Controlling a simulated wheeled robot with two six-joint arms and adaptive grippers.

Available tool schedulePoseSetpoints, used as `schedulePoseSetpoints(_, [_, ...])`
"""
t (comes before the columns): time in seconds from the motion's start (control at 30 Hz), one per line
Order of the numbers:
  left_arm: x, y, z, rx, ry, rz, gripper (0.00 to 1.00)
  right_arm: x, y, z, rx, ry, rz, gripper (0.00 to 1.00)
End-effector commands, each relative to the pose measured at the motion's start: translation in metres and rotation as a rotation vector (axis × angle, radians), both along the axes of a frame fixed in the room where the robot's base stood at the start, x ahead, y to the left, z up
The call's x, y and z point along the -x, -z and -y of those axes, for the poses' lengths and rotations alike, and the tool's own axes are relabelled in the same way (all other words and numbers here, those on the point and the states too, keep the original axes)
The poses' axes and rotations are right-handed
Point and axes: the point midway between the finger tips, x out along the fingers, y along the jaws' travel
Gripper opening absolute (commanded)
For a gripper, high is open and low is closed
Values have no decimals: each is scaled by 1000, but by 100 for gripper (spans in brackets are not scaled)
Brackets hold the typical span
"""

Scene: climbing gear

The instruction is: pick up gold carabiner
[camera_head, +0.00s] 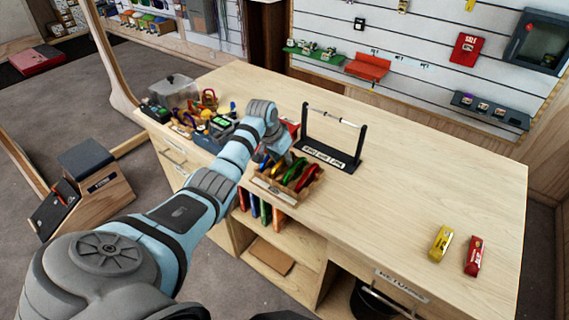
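My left arm reaches in from the lower left over the wooden counter. Its gripper (270,157) points down at the back left of a small wooden tray (262,184). The fingertips are small and partly hidden, so I cannot tell whether they are open or hold anything. Several coloured carabiners lie in the tray, among them a green one (295,170) and a red one (308,179). A yellowish piece shows beside the green one, but I cannot make out clearly whether it is the gold carabiner. My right gripper is not in view.
A black stand with a crossbar (334,118) stands just behind the tray. Cluttered gear and a clear bin (174,92) fill the counter's left end. A yellow item (440,243) and a red item (473,256) lie at the front right. The counter's right-hand middle is clear.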

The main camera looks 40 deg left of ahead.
Motion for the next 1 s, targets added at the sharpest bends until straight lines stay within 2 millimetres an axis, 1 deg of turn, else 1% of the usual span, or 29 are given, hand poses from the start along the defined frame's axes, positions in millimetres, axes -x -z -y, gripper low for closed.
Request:
schedulePoseSetpoints(0.03, [-2, 8, 0, 1, 0, -1, 20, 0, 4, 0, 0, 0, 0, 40])
schedulePoseSetpoints(0.07, [-3, 9, 0, 1, 1, -1, 20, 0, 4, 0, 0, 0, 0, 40])
schedulePoseSetpoints(0.23, [-3, 9, 0, 0, 1, 0, 20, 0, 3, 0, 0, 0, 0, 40])
schedulePoseSetpoints(0.27, [-3, 9, 0, 0, 1, 0, 18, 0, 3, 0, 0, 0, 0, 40])
schedulePoseSetpoints(0.3, [-3, 9, 0, 0, 1, 0, 12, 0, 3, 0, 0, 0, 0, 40])
schedulePoseSetpoints(0.37, [-3, 9, 0, 0, 1, 0, 2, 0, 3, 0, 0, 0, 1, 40])
schedulePoseSetpoints(0.4, [-3, 9, 0, 0, 1, 0, 0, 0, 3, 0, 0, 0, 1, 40])
schedulePoseSetpoints(0.73, [-3, 8, 0, 0, 1, 0, 0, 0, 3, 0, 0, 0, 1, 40])
schedulePoseSetpoints(0.87, [-4, 1, 0, -2, 1, 3, 0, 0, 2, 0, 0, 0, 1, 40])
schedulePoseSetpoints(0.93, [-3, -8, 0, -1, 1, 2, 0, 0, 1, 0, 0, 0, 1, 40])
schedulePoseSetpoints(1.0, [-4, -23, 0, -1, 1, 4, 0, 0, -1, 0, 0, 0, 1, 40])
